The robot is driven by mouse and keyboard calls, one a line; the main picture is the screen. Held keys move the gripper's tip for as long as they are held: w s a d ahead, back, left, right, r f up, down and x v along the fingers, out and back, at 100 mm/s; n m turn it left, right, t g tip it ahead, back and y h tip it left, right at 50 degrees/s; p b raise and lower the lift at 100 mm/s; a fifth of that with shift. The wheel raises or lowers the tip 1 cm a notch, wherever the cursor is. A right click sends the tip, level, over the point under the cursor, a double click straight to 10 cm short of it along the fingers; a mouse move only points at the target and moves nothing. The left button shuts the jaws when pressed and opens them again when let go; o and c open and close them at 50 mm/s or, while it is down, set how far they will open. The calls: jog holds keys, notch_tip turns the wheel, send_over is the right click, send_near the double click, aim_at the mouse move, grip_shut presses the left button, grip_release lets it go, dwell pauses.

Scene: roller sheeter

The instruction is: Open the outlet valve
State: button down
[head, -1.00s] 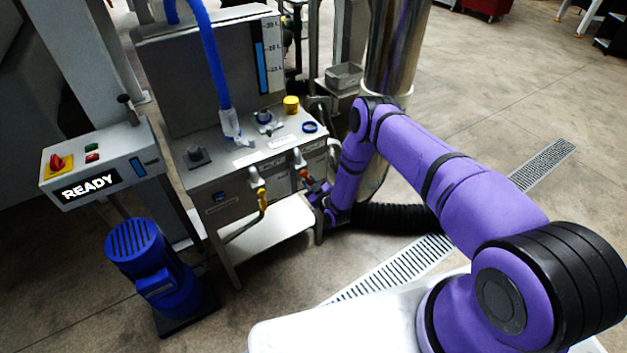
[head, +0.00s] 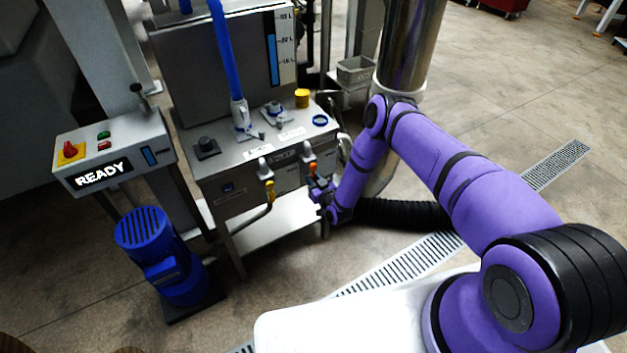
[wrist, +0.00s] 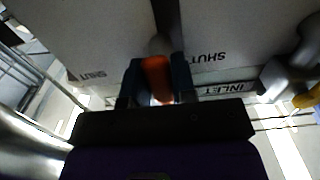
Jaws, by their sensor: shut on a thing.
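The outlet valve (head: 308,156) is on the front of the steel cabinet, right of the yellow-handled inlet valve (head: 265,172). Its orange handle (wrist: 157,77) stands between the two dark fingers of my gripper (wrist: 157,88) in the wrist view. My gripper (head: 320,186) is shut on this handle, and the fingers hide its sides. In the wrist view the inlet valve's yellow handle (wrist: 306,97) shows at the right, near an upside-down INLET label (wrist: 228,88). Upside-down SHUT marks (wrist: 207,57) are on the panel. The outlet valve's exact angle is hard to tell.
A steel tank with a level gauge (head: 284,48) stands on the cabinet. A control box reading READY (head: 100,173) and a blue motor (head: 155,250) are at the left. A black corrugated hose (head: 400,213) and a steel column (head: 410,45) are close to my arm.

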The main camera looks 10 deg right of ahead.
jog(key=shift+s, duration=0.1)
jog(key=c, duration=0.9)
grip_release()
jog(key=shift+c, duration=0.2)
jog(key=v, duration=1)
jog(key=shift+s, duration=0.4)
jog(key=shift+d, duration=0.1)
